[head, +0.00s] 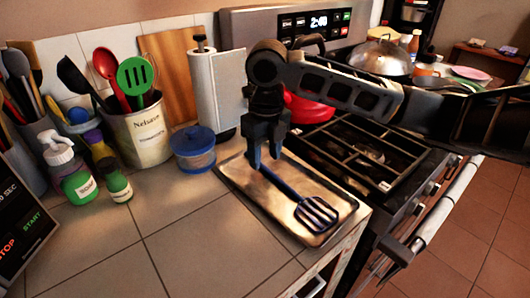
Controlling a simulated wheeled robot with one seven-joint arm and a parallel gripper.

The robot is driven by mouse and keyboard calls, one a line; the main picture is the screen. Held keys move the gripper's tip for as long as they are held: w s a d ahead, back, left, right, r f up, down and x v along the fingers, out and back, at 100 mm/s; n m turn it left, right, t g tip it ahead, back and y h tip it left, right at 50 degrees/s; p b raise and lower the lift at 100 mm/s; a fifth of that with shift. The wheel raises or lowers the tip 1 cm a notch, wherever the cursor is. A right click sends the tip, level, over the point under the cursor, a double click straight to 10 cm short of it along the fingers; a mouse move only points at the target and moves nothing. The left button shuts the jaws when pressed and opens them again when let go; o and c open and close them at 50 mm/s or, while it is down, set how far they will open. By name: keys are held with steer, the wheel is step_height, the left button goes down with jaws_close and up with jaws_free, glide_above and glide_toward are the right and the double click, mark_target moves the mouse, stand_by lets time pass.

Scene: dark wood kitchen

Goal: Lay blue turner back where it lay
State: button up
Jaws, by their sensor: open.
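The blue turner (280,182) has a slotted head (317,214) and lies on a worn metal tray (242,186) on the tiled counter. Its head points to the front right, and its handle runs up and left toward my gripper (263,154). My gripper points down over the back left part of the tray, with its jaws open at the handle's end. The fingers partly hide that end, and I cannot tell whether they touch it.
The stove (375,160) stands directly right of the tray, with a red pan (310,108) at its back. A blue-lidded jar (193,150), a paper towel roll (218,95) and a utensil crock (140,132) stand left and behind. The front counter (190,235) is clear.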

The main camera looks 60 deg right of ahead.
step_height(320, 180, up, 8)
steer(key=shift+s, duration=0.15)
stand_by(0.3)
steer(key=shift+f, duration=0.15)
stand_by(0.4)
